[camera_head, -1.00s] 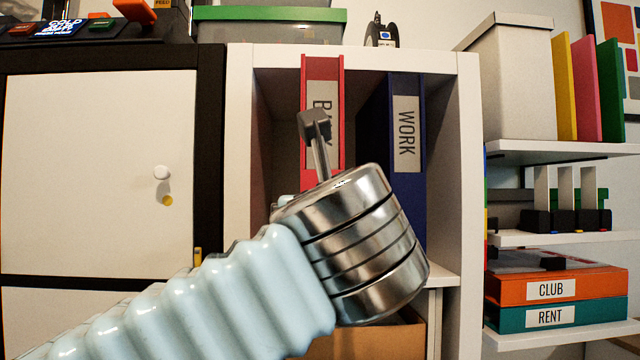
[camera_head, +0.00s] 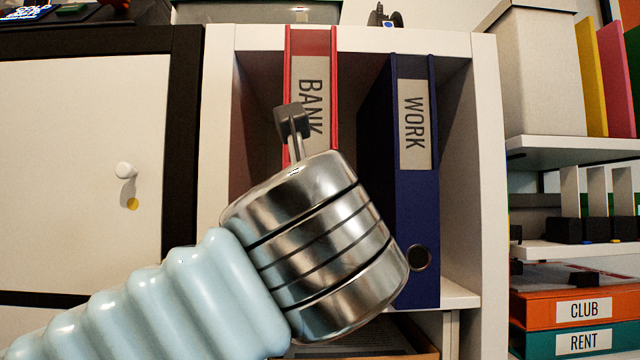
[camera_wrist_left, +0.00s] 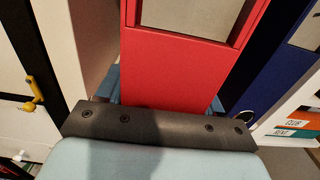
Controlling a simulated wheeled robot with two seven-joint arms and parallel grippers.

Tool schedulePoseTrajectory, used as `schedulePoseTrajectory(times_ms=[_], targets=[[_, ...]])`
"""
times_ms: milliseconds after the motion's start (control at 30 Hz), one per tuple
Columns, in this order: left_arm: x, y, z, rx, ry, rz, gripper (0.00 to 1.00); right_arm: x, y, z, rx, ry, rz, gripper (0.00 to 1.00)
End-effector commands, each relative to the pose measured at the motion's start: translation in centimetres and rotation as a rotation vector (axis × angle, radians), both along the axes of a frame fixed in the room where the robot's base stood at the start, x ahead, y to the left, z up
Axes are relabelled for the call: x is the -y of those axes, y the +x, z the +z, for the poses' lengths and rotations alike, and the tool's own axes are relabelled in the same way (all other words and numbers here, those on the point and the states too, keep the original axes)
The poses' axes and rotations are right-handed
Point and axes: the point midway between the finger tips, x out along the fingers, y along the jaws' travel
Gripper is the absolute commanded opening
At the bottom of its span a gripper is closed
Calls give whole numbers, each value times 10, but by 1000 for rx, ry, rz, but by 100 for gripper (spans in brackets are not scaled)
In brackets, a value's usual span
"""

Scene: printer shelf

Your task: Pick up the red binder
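The red binder (camera_head: 311,80), labelled BANK, stands upright in the left part of the white cubby. Its lower part is hidden in the head view by my left gripper (camera_head: 293,120), whose arm comes in from the left. In the left wrist view the red spine (camera_wrist_left: 175,70) rises directly before the black palm bar of my left gripper (camera_wrist_left: 165,95). Blue-grey finger parts show on both sides of the spine, spread around it. Whether they touch it is not clear. My right gripper is not in view.
A blue binder (camera_head: 414,200), labelled WORK, stands to the right with a gap between the two. The cubby's side walls (camera_head: 480,160) bound the space. A white cabinet door (camera_head: 80,170) is at left, with shelves of boxes (camera_head: 580,310) at right.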

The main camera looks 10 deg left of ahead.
Motion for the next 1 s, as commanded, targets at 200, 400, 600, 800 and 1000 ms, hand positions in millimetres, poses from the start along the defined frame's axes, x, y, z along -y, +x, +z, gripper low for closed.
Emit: schedulePoseTrajectory(times_ms=[200,400,600,800,1000], targets=[[0,0,0,0,0,0,33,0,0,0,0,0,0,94],[0,0,0,0,0,0,2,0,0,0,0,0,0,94],[0,0,1,3,0,-1,0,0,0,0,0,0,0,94],[1,1,3,3,0,-1,0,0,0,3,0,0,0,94],[4,5,10,3,0,-2,0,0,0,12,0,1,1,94]])
